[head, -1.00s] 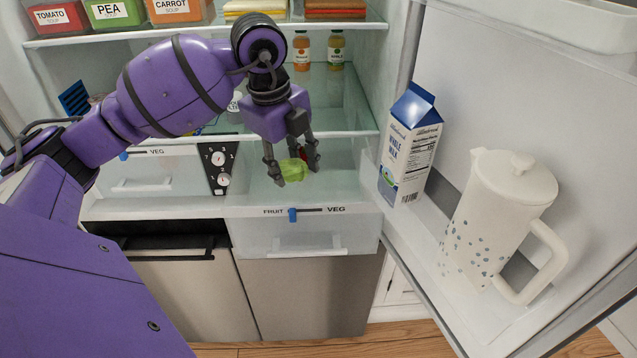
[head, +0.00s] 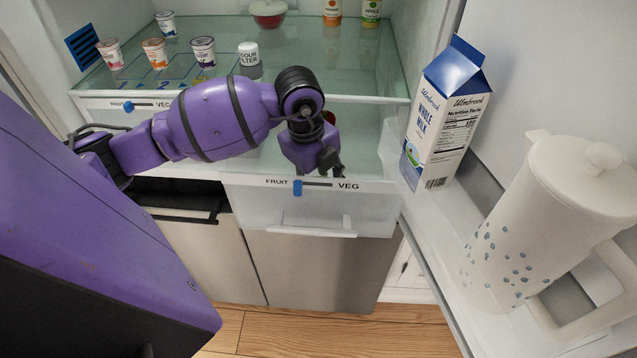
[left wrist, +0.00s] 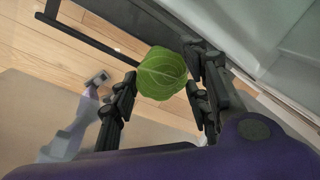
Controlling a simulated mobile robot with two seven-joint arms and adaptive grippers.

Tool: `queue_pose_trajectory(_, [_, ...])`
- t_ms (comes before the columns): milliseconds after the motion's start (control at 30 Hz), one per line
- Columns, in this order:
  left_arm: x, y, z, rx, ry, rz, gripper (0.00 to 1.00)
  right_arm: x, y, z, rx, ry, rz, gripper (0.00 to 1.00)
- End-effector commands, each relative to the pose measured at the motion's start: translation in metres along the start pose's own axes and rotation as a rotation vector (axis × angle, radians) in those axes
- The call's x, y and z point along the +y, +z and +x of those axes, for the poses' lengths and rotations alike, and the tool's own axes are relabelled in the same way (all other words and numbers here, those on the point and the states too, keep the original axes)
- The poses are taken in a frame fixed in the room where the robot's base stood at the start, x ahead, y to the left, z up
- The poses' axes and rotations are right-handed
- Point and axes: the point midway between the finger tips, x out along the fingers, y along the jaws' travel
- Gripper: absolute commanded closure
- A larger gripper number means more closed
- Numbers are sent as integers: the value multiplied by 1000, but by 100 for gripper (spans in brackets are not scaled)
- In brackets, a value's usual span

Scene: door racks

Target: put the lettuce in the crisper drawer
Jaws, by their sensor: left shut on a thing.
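My left gripper (head: 332,165) is low over the pulled-out right crisper drawer, near its front edge. The drawer's clear front (head: 290,212) carries a FRUIT/VEG slider and a handle. In the left wrist view, the green leafy lettuce (left wrist: 161,73) is held between the fingers of my left gripper (left wrist: 160,92). The lettuce is hidden behind the gripper in the head view. I cannot tell whether the lettuce is below the drawer rim. A small red thing (head: 329,117) shows behind the wrist. My right gripper is out of view.
A milk carton (head: 446,115) and a white pitcher (head: 540,225) stand on the open door at the right. Yogurt cups (head: 154,53) and an odour filter (head: 249,58) stand on the glass shelf above. The left drawer (head: 115,108) is partly behind my arm.

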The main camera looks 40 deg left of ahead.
Motion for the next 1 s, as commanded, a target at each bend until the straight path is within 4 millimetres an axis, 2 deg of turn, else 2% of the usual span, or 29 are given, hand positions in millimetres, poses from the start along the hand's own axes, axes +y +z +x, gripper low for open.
queue_pose_trajectory(100, [1,0,9,1,-1,1,78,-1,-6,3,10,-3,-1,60])
queue_pose_trajectory(433, [2,0,13,0,0,1,78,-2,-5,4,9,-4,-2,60])
queue_pose_trajectory(467, [2,0,13,0,0,1,54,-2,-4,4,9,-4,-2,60])
queue_pose_trajectory(600, [2,0,12,0,-1,1,38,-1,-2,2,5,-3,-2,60])
queue_pose_trajectory(867, [2,0,12,0,-1,1,38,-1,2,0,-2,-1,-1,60])
queue_pose_trajectory(1000, [0,0,4,0,-3,1,38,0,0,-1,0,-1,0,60])
